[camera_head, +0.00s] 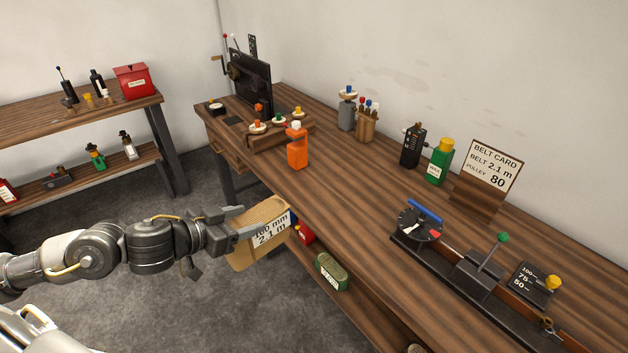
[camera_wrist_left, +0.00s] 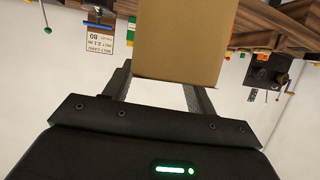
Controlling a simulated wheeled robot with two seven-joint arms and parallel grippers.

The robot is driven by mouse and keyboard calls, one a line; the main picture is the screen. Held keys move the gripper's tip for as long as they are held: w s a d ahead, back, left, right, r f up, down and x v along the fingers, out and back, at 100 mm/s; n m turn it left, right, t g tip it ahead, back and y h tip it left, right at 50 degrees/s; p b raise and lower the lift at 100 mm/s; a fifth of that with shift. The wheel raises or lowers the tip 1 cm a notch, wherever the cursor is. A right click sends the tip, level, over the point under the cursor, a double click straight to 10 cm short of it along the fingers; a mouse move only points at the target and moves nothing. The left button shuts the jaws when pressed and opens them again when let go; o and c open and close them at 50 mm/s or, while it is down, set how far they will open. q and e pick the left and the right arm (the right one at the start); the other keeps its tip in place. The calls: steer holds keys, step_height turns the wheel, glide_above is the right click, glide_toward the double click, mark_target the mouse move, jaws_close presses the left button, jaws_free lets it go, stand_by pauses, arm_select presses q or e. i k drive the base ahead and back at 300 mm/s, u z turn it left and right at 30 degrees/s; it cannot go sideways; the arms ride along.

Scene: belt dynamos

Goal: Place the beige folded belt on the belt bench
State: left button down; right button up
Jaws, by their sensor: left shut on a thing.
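The beige folded belt (camera_head: 256,240) has a white label reading "100 mm 2.1 m", partly covered. My left gripper (camera_head: 236,222) is shut on it and holds it in the air just off the near edge of the belt bench (camera_head: 345,200). The belt (camera_wrist_left: 178,45) also fills the top middle of the left wrist view, between the fingers of the left gripper (camera_wrist_left: 165,85). The bench is a long wooden top running along the wall. My right gripper is in neither view.
On the bench stand an orange bottle (camera_head: 297,148), a green bottle (camera_head: 439,160), a belt card (camera_head: 487,167) and a dark rail device with a green-knobbed lever (camera_head: 484,265). A green item (camera_head: 331,272) sits on the shelf below. The bench's middle top is clear.

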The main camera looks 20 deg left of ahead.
mark_target(320, 186)
steer(key=z, duration=0.05)
steer(key=i, duration=0.85)
